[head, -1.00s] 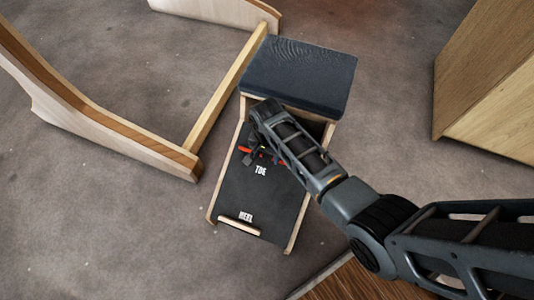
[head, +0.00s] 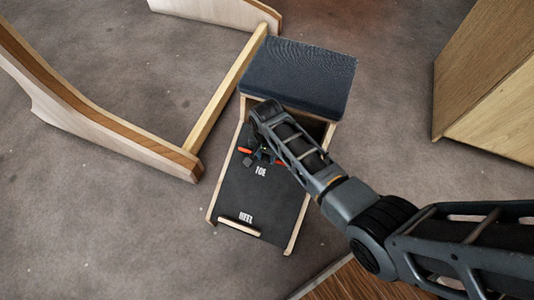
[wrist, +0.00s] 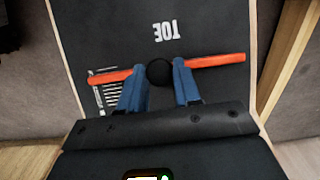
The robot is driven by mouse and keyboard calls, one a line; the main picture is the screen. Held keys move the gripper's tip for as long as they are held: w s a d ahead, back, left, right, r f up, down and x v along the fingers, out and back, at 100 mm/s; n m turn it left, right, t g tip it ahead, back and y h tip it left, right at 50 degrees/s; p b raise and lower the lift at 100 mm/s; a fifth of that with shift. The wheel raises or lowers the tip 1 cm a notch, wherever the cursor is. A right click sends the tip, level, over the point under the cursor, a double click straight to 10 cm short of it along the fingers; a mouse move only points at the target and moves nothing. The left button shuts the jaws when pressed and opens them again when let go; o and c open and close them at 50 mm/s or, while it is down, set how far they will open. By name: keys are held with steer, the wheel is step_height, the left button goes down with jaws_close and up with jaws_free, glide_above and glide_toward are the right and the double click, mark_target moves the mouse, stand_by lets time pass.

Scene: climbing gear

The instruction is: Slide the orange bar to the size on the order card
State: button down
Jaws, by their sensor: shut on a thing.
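The orange bar (wrist: 215,61) lies across a dark sloped board (wrist: 205,25) near the white TOE lettering. It has a round black knob (wrist: 159,73) at its middle. In the wrist view my gripper (wrist: 160,66) has its two blue fingers on either side of the knob, shut on it. White scale marks (wrist: 110,95) show under the left part of the bar; their figures are too small to read. In the head view the bar (head: 245,150) is partly hidden by my gripper (head: 263,153). I cannot make out an order card in either view.
A dark padded seat (head: 298,75) stands directly behind the sloped board. HEEL lettering and a small wooden ledge (head: 239,227) are at the board's front end. A wooden frame (head: 130,143) is to the left and a wooden box (head: 490,85) to the right. Carpet lies between.

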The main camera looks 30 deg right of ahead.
steer(key=shift+w+d+r+p, duration=0.35)
steer(key=shift+d+p, duration=0.15)
steer(key=shift+p, duration=0.1)
steer(key=shift+f, duration=0.1)
steer(key=c, duration=0.8)
jaws_free()
steer(key=shift+r+p, duration=1.55)
steer(key=shift+r, duration=2.35)
